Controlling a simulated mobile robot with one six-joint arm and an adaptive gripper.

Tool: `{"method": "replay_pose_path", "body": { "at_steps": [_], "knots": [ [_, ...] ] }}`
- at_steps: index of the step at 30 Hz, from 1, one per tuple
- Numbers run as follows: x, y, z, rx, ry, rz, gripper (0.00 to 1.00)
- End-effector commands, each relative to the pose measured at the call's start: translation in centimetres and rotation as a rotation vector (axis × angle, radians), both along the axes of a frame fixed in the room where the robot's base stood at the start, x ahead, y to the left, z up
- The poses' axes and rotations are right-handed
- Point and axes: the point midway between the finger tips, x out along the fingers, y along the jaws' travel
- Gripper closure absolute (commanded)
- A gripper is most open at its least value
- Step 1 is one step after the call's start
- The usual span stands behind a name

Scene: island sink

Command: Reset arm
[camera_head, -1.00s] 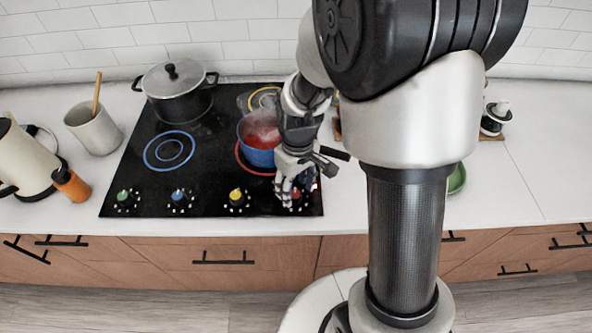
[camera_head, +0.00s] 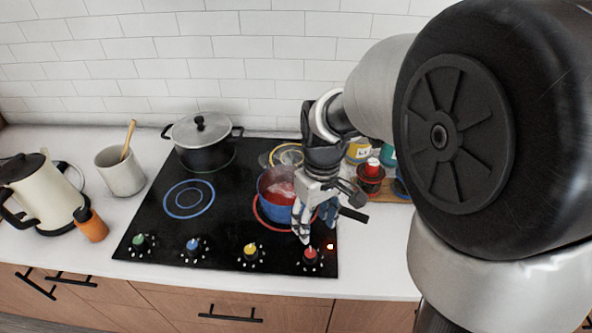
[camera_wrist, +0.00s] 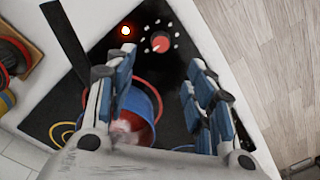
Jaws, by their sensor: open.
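My gripper (camera_head: 316,222) is over the right front of the black cooktop, close to the red knob (camera_head: 310,256). In the wrist view my gripper (camera_wrist: 160,95) has its two blue-padded fingers spread apart with nothing between the pads. The red knob (camera_wrist: 161,42) lies beyond the fingertips, and an orange light glows beside it. A blue pot (camera_head: 277,190) with red contents sits on the red-ringed burner just behind my gripper. In the wrist view the pot (camera_wrist: 143,108) is partly hidden by the left finger.
A black lidded pot (camera_head: 203,150) stands at the back left of the cooktop. A utensil crock (camera_head: 121,172), a cream kettle (camera_head: 36,192) and an orange bottle (camera_head: 91,226) stand left. Jars (camera_head: 371,175) stand on a wooden board at right. My arm hides the right counter.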

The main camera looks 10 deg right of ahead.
Motion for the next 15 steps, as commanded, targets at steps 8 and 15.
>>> {"method": "replay_pose_path", "body": {
  "at_steps": [8, 15],
  "knots": [
    [-0.9, 0.1, 1.6, -0.004, -0.031, -0.023, 0.51],
    [-6.2, 0.4, 7.5, -0.009, -0.181, -0.152, 0.51]
  ]
}}
